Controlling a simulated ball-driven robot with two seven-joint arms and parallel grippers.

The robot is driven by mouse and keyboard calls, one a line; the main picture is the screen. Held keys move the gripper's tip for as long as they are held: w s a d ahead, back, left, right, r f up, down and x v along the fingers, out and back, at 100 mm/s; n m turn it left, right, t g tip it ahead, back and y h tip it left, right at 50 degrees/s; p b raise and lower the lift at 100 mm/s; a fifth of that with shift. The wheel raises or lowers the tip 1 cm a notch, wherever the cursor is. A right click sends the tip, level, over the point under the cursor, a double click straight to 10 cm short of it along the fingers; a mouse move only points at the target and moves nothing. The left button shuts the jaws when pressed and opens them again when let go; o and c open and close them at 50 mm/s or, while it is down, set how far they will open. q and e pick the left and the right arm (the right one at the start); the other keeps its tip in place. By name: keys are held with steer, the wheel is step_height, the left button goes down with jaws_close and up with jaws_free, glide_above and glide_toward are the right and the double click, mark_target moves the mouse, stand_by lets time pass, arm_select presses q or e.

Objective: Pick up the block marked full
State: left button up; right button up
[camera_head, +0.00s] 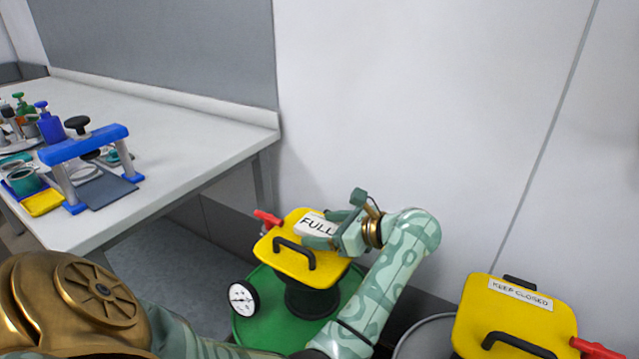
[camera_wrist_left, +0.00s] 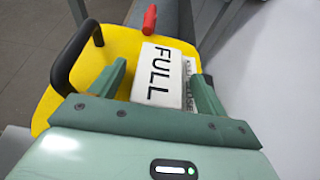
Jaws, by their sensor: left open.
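The white block marked FULL (camera_head: 314,225) lies on the yellow lid (camera_head: 283,262) of a green drum (camera_head: 262,318). It also shows in the left wrist view (camera_wrist_left: 166,66), lettering up. My left gripper (camera_head: 328,229) is open, coming in from the right in the head view. In the left wrist view its two fingers (camera_wrist_left: 160,85) stand on either side of the block's near part, with a gap visible at the left finger. Whether the right finger touches the block I cannot tell. My right gripper is not in view.
The lid has a black handle (camera_head: 294,252) beside the block and a red lever (camera_head: 268,218) at its far corner. A gauge (camera_head: 243,298) sits on the drum's left. A second yellow lid (camera_head: 514,318) marked KEEP CLOSED stands right. A cluttered workbench (camera_head: 190,140) is at left.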

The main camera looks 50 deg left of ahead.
arm_select(q)
steer(key=c, duration=1)
steer(key=shift+r, duration=0.15)
steer(key=shift+c, duration=0.2)
